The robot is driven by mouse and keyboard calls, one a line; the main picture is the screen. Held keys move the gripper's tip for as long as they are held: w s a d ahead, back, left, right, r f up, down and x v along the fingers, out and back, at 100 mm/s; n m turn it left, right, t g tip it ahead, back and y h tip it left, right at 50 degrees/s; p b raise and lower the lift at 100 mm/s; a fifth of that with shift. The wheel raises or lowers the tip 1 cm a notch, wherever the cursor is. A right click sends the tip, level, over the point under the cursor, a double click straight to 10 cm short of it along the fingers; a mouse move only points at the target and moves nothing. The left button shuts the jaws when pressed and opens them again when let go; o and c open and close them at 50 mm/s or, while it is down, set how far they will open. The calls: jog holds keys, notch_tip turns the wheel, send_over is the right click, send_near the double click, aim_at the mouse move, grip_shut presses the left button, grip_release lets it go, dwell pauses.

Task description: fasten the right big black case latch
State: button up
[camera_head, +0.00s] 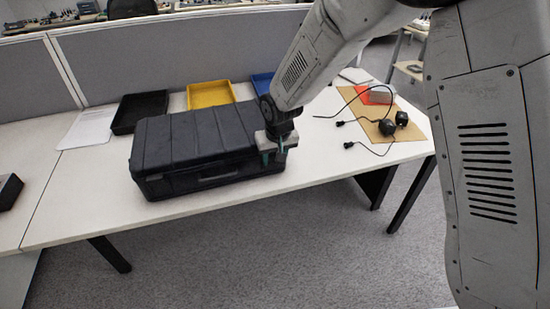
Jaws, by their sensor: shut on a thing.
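The big black case (185,148) lies closed on the white table, its long front side facing the front edge. A handle (218,177) shows on its front. My gripper (273,158) is at the right end of the case's front side, pointing down, with teal fingertips. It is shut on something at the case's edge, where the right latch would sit. The latch itself is hidden behind the fingers and too small to make out, so I cannot tell its position. The left latch is not clear either.
Black (139,110), yellow (211,94) and blue (262,82) trays stand behind the case. Cables and black devices (387,127) lie on a brown sheet at the right. A grey partition (160,55) bounds the back. The table (90,215) is clear at the front left.

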jog(key=shift+w+a+r+g+h, duration=0.1)
jog(key=shift+w+r+g+h, duration=0.2)
jog(key=shift+g, duration=0.65)
jog(key=shift+w+a+r+g+h, duration=0.1)
jog(key=shift+w+g+h, duration=0.3)
jog(key=shift+g, duration=0.6)
jog(key=shift+w+a+r+g+h, duration=0.15)
jog(key=shift+w+g, duration=0.25)
jog(key=shift+g, duration=0.55)
jog(key=o, duration=1)
jog(key=shift+r, duration=0.1)
jog(key=v, duration=0.7)
jog(key=shift+w+r, duration=0.2)
jog(key=shift+r, duration=0.15)
